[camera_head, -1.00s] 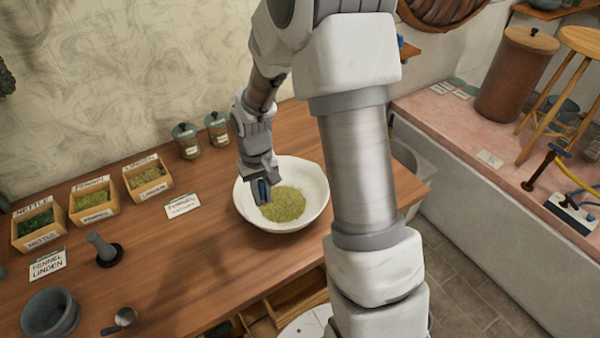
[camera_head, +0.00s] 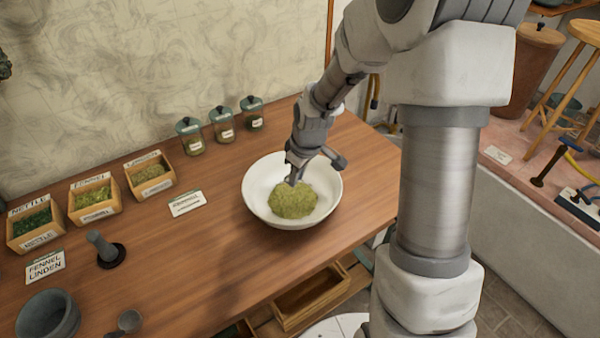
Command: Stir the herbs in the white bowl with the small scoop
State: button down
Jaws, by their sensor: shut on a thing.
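The white bowl (camera_head: 262,213) stands on the wooden table, with a mound of green herbs (camera_head: 293,202) in its middle. My gripper (camera_head: 296,181) points down into the bowl, its tip at the back edge of the herbs. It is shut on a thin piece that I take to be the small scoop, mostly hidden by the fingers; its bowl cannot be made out. Whether the tip touches the herbs or is just above them is unclear.
A metal scoop (camera_head: 130,321) and a grey mortar (camera_head: 48,316) are at front left, near a pestle (camera_head: 104,246) on a dark base. Labelled herb boxes (camera_head: 95,214) and lidded jars (camera_head: 190,142) stand behind. A card (camera_head: 187,204) lies left of the bowl. Bare table surrounds the bowl.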

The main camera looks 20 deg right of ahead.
jog(key=shift+w+d+n+t+y+b, duration=0.3)
jog(key=shift+w+n+y+b, duration=0.25)
jog(key=shift+n, duration=0.35)
jog(key=shift+w+d+n+t+y+b, duration=0.25)
jog(key=shift+w+n+y+b, duration=0.25)
jog(key=shift+n, duration=0.4)
jog(key=shift+f, duration=0.1)
jog(key=b, duration=0.8)
send_near(295, 202)
jog(key=shift+x, duration=2.65)
jog(key=shift+w+a+f, duration=0.1)
jog(key=shift+f, duration=0.15)
jog(key=shift+c, duration=1.5)
grip_release()
jog(key=shift+r, duration=0.15)
jog(key=p+v, duration=0.6)
jog(key=v, duration=0.1)
jog(key=shift+r, duration=0.4)
